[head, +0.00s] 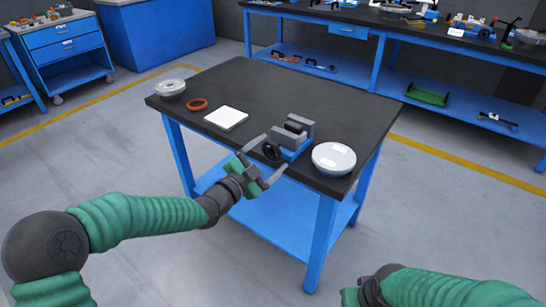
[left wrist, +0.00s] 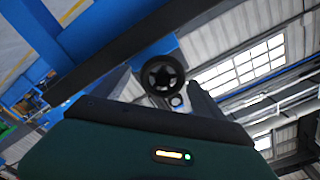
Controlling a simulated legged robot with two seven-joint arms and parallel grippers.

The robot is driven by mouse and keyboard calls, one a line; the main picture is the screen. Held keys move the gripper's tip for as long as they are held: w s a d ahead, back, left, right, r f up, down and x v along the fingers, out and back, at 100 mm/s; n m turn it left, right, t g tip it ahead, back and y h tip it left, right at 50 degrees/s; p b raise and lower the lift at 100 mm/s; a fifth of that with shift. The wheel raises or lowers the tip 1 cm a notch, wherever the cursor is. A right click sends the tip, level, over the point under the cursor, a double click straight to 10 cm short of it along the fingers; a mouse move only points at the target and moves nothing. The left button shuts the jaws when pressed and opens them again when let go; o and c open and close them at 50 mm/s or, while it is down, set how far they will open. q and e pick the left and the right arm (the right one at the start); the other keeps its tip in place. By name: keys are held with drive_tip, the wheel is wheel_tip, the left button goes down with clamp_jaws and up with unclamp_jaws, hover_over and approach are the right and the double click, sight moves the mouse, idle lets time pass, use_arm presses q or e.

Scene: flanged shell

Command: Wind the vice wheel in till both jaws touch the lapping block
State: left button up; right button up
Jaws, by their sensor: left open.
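The vice (head: 291,147) stands near the front edge of the black table, with a blue base and grey jaws. The dark lapping block (head: 294,127) sits between the jaws; I cannot tell whether either jaw touches it. The black vice wheel (head: 271,152) faces my left gripper (head: 267,157), which is open with a finger on either side of it. In the left wrist view the wheel (left wrist: 162,76) shows ahead, apart from the gripper body. Contact between fingers and wheel is unclear. My right gripper shows only partly at the bottom right edge; its fingers are hidden.
A round pale-topped shell (head: 334,158) stands close right of the vice. A white pad (head: 226,118), an orange ring (head: 197,104) and a grey flanged part (head: 171,88) lie to the left. The table's (head: 330,100) back right area is clear.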

use_arm(q)
drive_tip(key=shift+x, duration=0.8)
drive_tip(key=shift+w+a, duration=0.1)
drive_tip(key=c, duration=1.4)
drive_tip(key=shift+o, duration=0.2)
